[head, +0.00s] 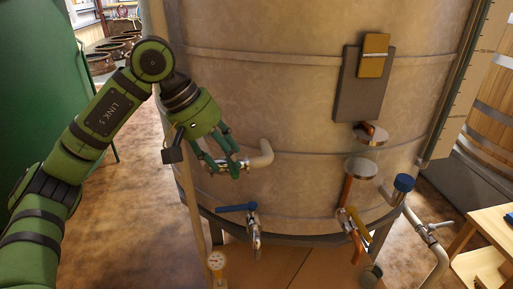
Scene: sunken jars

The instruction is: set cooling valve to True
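A large pale metal tank (290,90) fills the middle of the head view. A pale elbow pipe (264,155) comes out of its wall and runs left to a metal fitting behind my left gripper (224,170). My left gripper's green fingers are spread apart at this fitting; whether they touch it I cannot tell. The fingers partly hide the fitting and any handle on it. Below is a tap with a blue lever (237,208), lying roughly level. No label shows which one is the cooling valve. My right gripper is not in view.
A dial gauge (217,260) stands low at the front on a pale pipe. To the right are a copper pipe with a yellow lever (356,222), a blue-capped pipe (404,183) and a wooden table (485,235). A green surface (40,80) stands at left.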

